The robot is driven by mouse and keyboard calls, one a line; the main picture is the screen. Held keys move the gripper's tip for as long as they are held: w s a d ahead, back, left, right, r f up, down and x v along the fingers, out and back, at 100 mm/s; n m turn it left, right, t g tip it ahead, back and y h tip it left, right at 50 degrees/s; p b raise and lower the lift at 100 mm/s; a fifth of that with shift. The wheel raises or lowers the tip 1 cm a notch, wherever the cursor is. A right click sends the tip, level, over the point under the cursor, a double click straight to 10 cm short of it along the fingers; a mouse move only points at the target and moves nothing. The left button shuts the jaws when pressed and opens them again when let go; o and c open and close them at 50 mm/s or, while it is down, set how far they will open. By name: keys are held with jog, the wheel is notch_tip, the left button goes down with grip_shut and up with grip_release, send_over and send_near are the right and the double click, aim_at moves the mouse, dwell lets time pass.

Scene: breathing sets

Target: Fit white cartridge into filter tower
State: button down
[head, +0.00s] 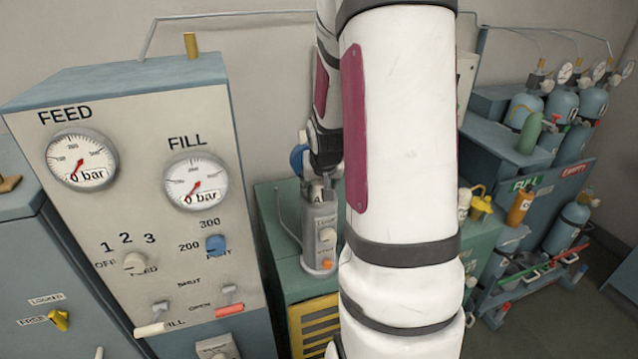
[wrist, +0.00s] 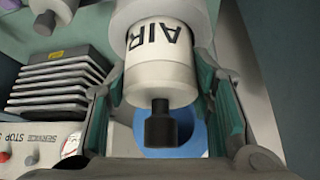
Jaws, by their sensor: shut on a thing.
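The white cartridge (wrist: 160,72), marked AIR and with a black knob at its near end, sits between the green-edged fingers of my gripper (wrist: 158,88) in the wrist view. My gripper is shut on it. In the head view my gripper (head: 325,150) is above the grey filter tower (head: 320,235), which stands on the green cabinet. The cartridge's far end meets a wider pale grey cylinder (wrist: 150,10), which looks like the tower's top; I cannot tell how deep it sits. A blue round part (head: 298,158) is beside my gripper and also shows behind the knob (wrist: 195,130).
The tall gauge panel (head: 140,200) with FEED and FILL dials stands close on the left. Gas cylinders (head: 560,105) and a bench are at the right. In the wrist view a stack of dark fins (wrist: 65,78) and a SERVICE/STOP panel (wrist: 40,145) lie left.

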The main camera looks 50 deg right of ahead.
jog(key=shift+f, duration=0.35)
jog(key=c, duration=0.8)
grip_release()
jog(key=shift+o, duration=0.2)
jog(key=shift+r, duration=0.45)
jog(key=p+v, duration=0.2)
jog(key=v, duration=1)
jog(key=s+a+r+n+y, duration=0.15)
jog(key=a+r, duration=0.25)
jog(key=a, duration=0.4)
jog(key=a+r+n+y, duration=0.1)
jog(key=a+r+n, duration=0.25)
jog(key=a, duration=0.55)
jog(key=s+a+r+n+y, duration=0.2)
jog(key=s+a+r+n, duration=0.1)
jog(key=s+a, duration=0.7)
jog(key=a, duration=0.2)
jog(key=shift+s+a+n+t, duration=0.2)
jog(key=shift+a+n+t, duration=0.1)
jog(key=shift+t, duration=0.1)
